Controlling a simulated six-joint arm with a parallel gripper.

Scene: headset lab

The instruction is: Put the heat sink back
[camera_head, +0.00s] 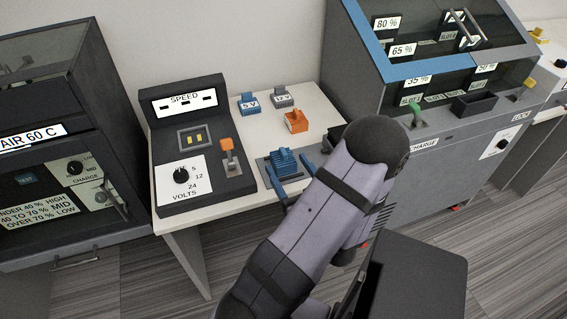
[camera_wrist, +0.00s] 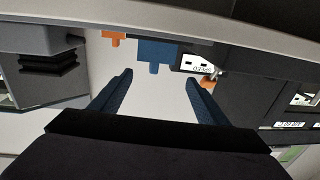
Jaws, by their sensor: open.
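No part is labelled as the heat sink. A stepped blue block (camera_head: 283,160) on a dark base on the white bench may be it. A blue block (camera_wrist: 155,50) also shows in the wrist view, beyond my fingertips. Dark fins (camera_head: 380,220) show beside my arm near the charge cabinet; black fins (camera_wrist: 47,64) on a grey body are at the left of the wrist view. I cannot tell which finned part is meant. My gripper (camera_wrist: 158,77) is open and empty, with its dark blue fingers apart. In the head view my arm hides part of the bench's right end.
The speed panel (camera_head: 190,125) with an orange lever stands left on the white bench (camera_head: 235,195). Small blue (camera_head: 248,103), grey (camera_head: 282,97) and orange (camera_head: 296,121) parts lie behind. The charge cabinet (camera_head: 440,135) stands right, a dark glass-fronted cabinet (camera_head: 60,190) left.

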